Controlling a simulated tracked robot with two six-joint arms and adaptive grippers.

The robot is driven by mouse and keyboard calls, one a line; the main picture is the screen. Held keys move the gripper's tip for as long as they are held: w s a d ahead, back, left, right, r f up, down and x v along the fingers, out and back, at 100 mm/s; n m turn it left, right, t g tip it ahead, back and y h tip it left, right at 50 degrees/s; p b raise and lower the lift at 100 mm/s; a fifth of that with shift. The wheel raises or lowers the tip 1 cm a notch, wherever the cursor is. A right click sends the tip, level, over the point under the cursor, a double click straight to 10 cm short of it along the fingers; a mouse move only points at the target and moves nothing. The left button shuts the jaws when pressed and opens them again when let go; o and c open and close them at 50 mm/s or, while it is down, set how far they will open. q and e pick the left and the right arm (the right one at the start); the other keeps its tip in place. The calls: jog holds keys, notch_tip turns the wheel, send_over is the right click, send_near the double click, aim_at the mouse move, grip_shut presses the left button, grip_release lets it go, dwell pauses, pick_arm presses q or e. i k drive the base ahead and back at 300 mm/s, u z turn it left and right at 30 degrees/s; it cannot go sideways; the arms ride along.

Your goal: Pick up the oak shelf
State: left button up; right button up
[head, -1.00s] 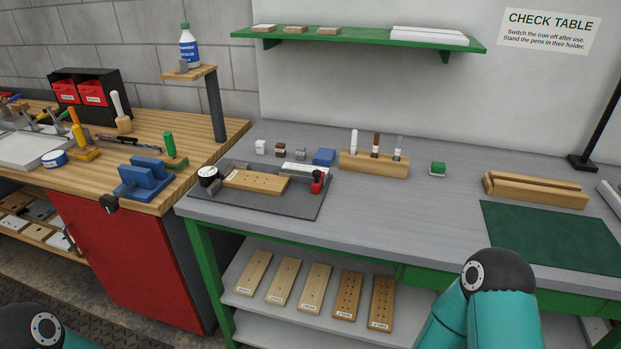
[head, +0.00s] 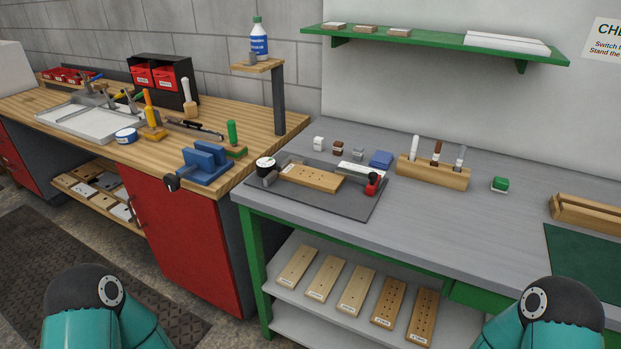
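Several labelled boards lie in a row on the grey shelf under the grey table. Three are pale, such as the leftmost board (head: 296,266); two at the right are darker brown with holes (head: 388,303) (head: 423,316). Another brown board with holes (head: 311,179) lies on a dark grey tray (head: 345,205) on the table. The labels are too small to read, so I cannot tell which is the oak shelf. Only links of my two arms show at the bottom corners; neither gripper is in view.
A wooden bench with a blue vise (head: 205,164) and red cabinet front (head: 180,235) stands left of the table. A green wall shelf (head: 430,43) hangs above. Floor shows at the lower left.

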aim_at(325, 181)
jog(key=z, duration=0.85)
jog(key=i, duration=0.15)
jog(key=u, duration=2.7)
jog(key=k, duration=1.55)
jog(key=z, duration=0.65)
jog(key=i, duration=0.95)
jog(key=u, duration=0.05)
